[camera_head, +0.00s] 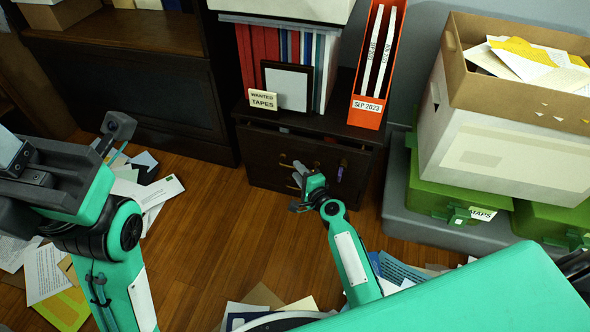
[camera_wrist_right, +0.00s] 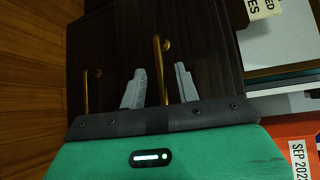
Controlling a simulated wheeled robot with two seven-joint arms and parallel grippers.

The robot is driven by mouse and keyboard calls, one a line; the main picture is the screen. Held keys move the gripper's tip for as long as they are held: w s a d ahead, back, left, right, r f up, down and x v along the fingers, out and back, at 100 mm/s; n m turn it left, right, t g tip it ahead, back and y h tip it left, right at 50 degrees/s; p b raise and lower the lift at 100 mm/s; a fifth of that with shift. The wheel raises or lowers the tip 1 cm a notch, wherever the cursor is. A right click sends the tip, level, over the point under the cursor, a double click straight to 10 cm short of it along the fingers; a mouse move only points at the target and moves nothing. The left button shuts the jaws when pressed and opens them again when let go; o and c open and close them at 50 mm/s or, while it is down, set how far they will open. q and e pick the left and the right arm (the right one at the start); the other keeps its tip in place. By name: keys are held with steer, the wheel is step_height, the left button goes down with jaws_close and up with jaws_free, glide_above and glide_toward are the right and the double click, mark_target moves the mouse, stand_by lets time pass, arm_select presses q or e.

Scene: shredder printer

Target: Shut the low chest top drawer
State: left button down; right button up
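The dark wooden low chest (camera_head: 252,116) stands against the wall. Its top drawer (camera_head: 262,143) has a brass handle (camera_wrist_right: 158,45). Small coloured bits show just under the chest top, so the drawer seems slightly open; how far is unclear. My right gripper (camera_head: 308,182) is in front of the chest and partly hides its front. In the right wrist view, its two grey fingers (camera_wrist_right: 160,86) are apart, with the handle between them in the picture. Contact cannot be told. My left gripper (camera_head: 116,138) is at the left, away from the chest; its fingers are unclear.
On the chest stand books (camera_head: 262,55), a tapes sign (camera_head: 263,99), a frame (camera_head: 288,84) and an orange file holder (camera_head: 367,104). Green boxes (camera_head: 430,187) and a big carton (camera_head: 500,150) stand to the right. Papers (camera_head: 160,195) litter the floor; bare floor lies before the chest.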

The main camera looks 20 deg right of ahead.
steer(key=shift+x, duration=1.4)
jaws_close()
